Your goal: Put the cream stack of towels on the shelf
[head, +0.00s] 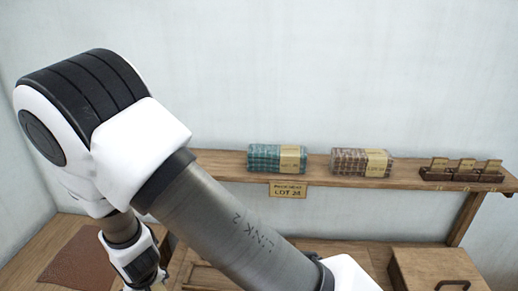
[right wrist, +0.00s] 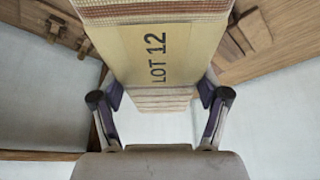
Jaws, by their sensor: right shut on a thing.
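The cream stack of towels (right wrist: 150,10) shows in the right wrist view, with a pale paper band (right wrist: 135,55) marked LOT 12 and thin brownish stripes. My right gripper (right wrist: 160,95) is shut on it, one finger at each side of the band. Part of the stack runs out of the top of that view. The stack is not seen in the head view, where my right arm reaches across and its wrist goes down at lower left. The wooden shelf (head: 218,163) runs along the wall in the head view. My left gripper is not in view.
On the shelf are a teal stack (head: 262,158), a brownish stack (head: 347,162) and a dark card holder (head: 461,176). A tag (head: 287,190) hangs on its front edge. Shelf left of the teal stack looks bare. Below are a brown mat (head: 82,256) and wooden box (head: 436,266).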

